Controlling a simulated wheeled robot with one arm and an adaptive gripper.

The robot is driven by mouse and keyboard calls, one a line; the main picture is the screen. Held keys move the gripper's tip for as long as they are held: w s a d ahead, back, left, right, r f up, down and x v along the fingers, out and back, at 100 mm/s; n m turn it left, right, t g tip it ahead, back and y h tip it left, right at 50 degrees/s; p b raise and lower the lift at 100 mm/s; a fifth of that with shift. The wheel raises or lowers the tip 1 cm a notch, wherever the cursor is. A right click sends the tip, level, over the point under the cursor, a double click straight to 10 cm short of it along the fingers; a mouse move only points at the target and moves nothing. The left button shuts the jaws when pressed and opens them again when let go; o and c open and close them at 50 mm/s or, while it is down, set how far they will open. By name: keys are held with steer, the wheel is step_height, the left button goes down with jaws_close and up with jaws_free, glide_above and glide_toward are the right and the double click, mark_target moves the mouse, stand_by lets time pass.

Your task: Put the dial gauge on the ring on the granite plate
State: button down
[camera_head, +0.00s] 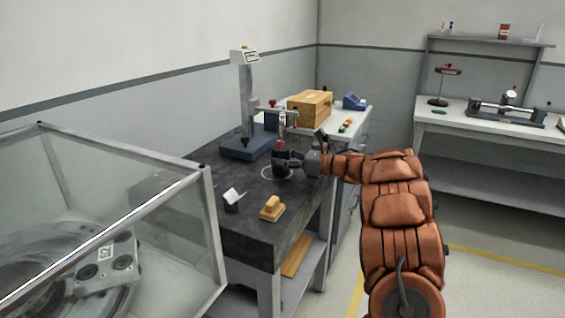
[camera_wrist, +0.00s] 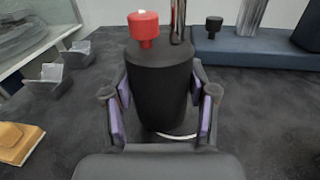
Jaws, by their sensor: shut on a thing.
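The dial gauge's dark cylindrical base (camera_wrist: 160,85) fills the middle of the wrist view, with a red knob (camera_wrist: 144,27) on top. My gripper (camera_wrist: 160,115) is shut on this base, one purple-padded finger on each side. In the head view the dial gauge (camera_head: 281,157) stands upright over the white ring (camera_head: 264,174) on the dark granite plate (camera_head: 245,226). Part of the ring (camera_wrist: 180,136) shows below the base in the wrist view. I cannot tell whether the base touches the plate. My gripper (camera_head: 297,163) reaches it from the right.
A blue-based measuring stand (camera_head: 247,146) is behind the gauge. A V-shaped metal block (camera_head: 232,199) and a wood-coloured block (camera_head: 271,208) sit nearer the front. A wooden box (camera_head: 310,107) is on the white bench behind. A glass-sided enclosure (camera_head: 180,215) stands at left.

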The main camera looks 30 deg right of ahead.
step_height(320, 180, up, 2)
steer(key=shift+r, duration=0.1)
steer(key=shift+s+r, duration=0.15)
steer(key=shift+s, duration=0.15)
steer(key=s+a+r+b, duration=0.1)
steer(key=s+b, duration=0.1)
steer(key=s, duration=1.3)
steer(key=shift+s+r, duration=0.2)
steer(key=w, duration=0.5)
steer(key=w+f+p, duration=0.1)
steer(key=w, duration=0.4)
steer(key=w+d+p, duration=0.1)
steer(key=w, duration=0.4)
steer(key=shift+w+f, duration=0.15)
steer(key=shift+f, duration=0.05)
steer(key=f+b, duration=0.1)
steer(key=f, duration=0.2)
steer(key=shift+w+b, duration=0.35)
steer(key=shift+f, duration=0.1)
steer(key=shift+f+b, duration=0.25)
steer(key=shift+b, duration=0.15)
steer(key=shift+c, duration=1.7)
jaws_free()
